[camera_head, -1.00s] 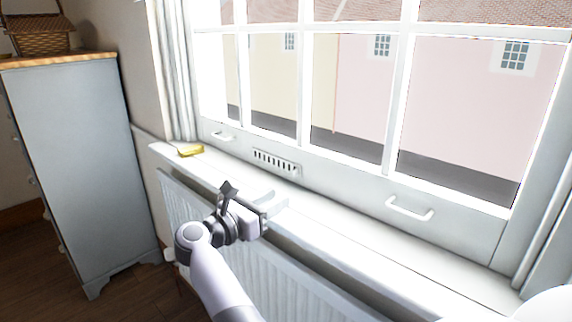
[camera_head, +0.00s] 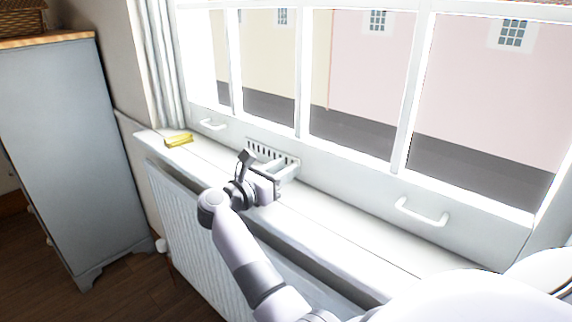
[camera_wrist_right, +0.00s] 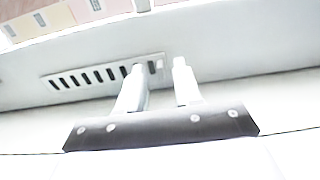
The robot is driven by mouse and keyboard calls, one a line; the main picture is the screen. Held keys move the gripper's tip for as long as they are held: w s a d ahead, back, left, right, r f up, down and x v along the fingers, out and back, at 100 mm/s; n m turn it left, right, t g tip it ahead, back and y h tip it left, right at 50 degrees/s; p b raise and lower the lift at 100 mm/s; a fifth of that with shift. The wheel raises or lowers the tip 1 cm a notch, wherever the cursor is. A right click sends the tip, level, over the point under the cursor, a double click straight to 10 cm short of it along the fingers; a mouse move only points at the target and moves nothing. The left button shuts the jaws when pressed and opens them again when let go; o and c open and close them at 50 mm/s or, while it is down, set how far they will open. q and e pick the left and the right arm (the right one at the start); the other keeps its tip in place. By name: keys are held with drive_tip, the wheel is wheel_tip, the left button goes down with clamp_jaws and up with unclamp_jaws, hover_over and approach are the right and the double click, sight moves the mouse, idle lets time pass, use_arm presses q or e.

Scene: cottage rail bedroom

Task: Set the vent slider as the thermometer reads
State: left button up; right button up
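The white vent (camera_head: 265,150) with a row of dark slots is set in the window frame just above the sill. It also shows in the right wrist view (camera_wrist_right: 98,74). A small pale upright piece, perhaps the slider knob (camera_wrist_right: 159,65), shows near the vent's right end. My right gripper (camera_head: 287,171) is in front of the vent's right part. In the right wrist view its two pale fingers (camera_wrist_right: 159,70) are apart, with the pale piece seen between their tips. I cannot tell whether they touch it. No thermometer can be made out. My left gripper is not in view.
A yellow object (camera_head: 178,140) lies on the left end of the windowsill (camera_head: 330,222). White handles stick out left (camera_head: 212,124) and right (camera_head: 421,213) of the vent. A radiator (camera_head: 190,225) is below the sill, and a grey cabinet (camera_head: 65,150) stands at left.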

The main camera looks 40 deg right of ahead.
drive_tip(key=shift+w+d, duration=0.1)
drive_tip(key=shift+d, duration=0.6)
clamp_jaws()
idle(1.0)
